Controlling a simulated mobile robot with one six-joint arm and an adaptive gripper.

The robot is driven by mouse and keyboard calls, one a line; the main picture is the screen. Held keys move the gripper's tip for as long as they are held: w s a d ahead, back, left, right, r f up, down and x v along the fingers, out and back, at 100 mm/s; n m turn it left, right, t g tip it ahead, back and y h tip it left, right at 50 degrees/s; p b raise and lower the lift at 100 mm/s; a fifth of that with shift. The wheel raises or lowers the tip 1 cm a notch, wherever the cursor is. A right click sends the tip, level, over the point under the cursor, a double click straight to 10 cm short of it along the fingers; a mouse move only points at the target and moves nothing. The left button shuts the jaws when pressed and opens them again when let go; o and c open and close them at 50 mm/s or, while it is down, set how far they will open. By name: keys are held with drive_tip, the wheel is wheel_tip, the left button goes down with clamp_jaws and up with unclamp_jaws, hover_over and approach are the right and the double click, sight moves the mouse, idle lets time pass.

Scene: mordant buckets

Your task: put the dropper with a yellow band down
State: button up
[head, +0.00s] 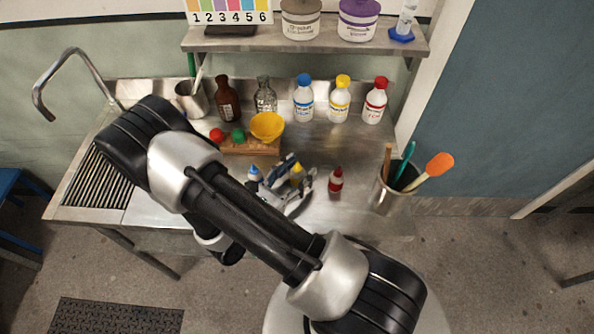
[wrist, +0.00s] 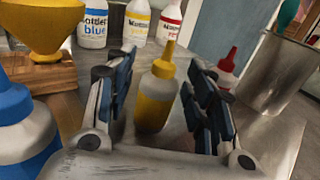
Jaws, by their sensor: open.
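The dropper with a yellow band (wrist: 155,98) stands upright on the steel bench, a small bottle with a yellow tip. My gripper (wrist: 163,100) is open, with one finger on each side of it; gaps show between the bottle and both fingers. In the head view the yellow dropper (head: 297,174) shows only partly between the fingers of my gripper (head: 296,178). A dropper with a blue band (wrist: 22,125) stands close on the left. A dropper with a red band (head: 336,180) stands to the right.
A wooden block (head: 250,147) holding a yellow funnel (head: 267,126) and coloured balls is behind left. Blue, yellow and red capped bottles (head: 339,104) stand at the back. A steel pot of tools (head: 388,198) is at right. Bench (head: 345,150) is clear behind the red dropper.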

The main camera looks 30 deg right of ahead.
drive_tip(key=shift+a+r, duration=0.1)
drive_tip(key=shift+r, duration=0.15)
drive_tip(key=p+v, duration=0.1)
drive_tip(key=v, duration=1)
drive_tip(key=shift+s+a+p, duration=0.1)
drive_tip(key=shift+a+p, duration=0.05)
drive_tip(key=shift+p, duration=0.2)
drive_tip(key=shift+s+a+r, duration=0.1)
drive_tip(key=shift+a+r, duration=0.05)
drive_tip(key=s+r+m+y, duration=0.5)
drive_tip(key=r+m+y, duration=0.3)
drive_tip(key=r+m, duration=0.2)
drive_tip(key=s+r+m+y, duration=0.4)
drive_tip(key=r+m+y, duration=0.5)
drive_tip(key=r, duration=0.5)
drive_tip(key=m, duration=0.2)
drive_tip(key=shift+s+d+r+m+g, duration=0.25)
drive_tip(key=shift+s+d+m+g, duration=0.05)
drive_tip(key=shift+s+d+g, duration=0.1)
